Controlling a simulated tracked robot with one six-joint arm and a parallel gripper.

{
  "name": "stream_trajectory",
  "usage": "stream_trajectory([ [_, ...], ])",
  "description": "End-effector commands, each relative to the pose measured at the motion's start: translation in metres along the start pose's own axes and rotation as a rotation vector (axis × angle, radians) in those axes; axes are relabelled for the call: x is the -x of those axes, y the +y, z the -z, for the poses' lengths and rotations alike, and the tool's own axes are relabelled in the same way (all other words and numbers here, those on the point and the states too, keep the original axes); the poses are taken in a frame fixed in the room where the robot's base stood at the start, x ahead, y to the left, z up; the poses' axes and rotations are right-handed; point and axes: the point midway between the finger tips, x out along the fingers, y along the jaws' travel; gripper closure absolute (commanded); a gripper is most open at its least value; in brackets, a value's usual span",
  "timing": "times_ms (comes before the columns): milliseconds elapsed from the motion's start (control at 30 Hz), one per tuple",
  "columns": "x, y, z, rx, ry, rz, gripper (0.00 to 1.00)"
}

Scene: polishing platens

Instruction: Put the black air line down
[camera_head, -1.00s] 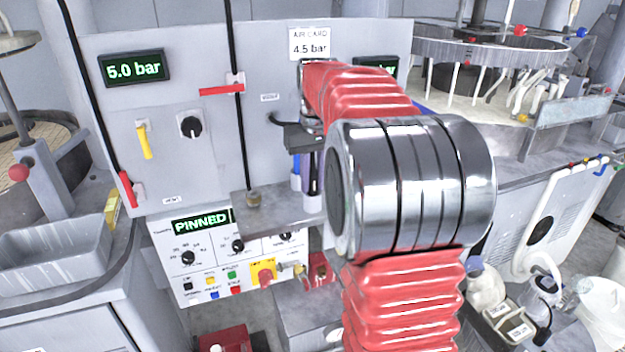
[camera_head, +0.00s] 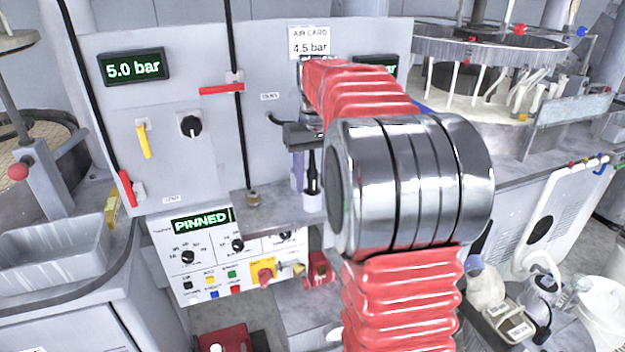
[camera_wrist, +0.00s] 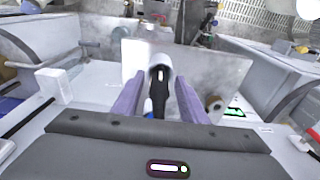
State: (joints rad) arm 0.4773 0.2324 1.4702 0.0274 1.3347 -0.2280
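The black air line's end (camera_head: 313,178) stands upright in a white cup-like holder (camera_head: 312,203) on the grey ledge. In the wrist view, the black end (camera_wrist: 158,97) lies between my fingers, with the white holder (camera_wrist: 160,64) around its far end. My gripper (camera_wrist: 160,82) is open, with visible gaps beside the black end. In the head view, a pale purple finger of my gripper (camera_head: 304,172) shows left of the black end; my arm hides the rest. A bit of blue (camera_wrist: 148,106) shows beside the black end.
The grey panel (camera_head: 180,90) stands behind, with a 5.0 bar display (camera_head: 134,68), a 4.5 bar card (camera_head: 309,43), a yellow lever (camera_head: 144,141) and red-handled valves. A control box reading PINNED (camera_head: 201,220) is below. A brass fitting (camera_head: 253,198) stands on the ledge.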

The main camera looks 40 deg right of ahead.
Motion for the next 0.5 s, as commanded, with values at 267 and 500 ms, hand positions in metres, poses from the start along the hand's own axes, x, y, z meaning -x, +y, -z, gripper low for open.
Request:
stream_trajectory([
  [267, 0.052, 0.000, 0.002, 0.000, 0.012, -0.003, 0.62],
  [500, 0.094, 0.000, 0.001, -0.001, 0.014, -0.003, 0.62],
])
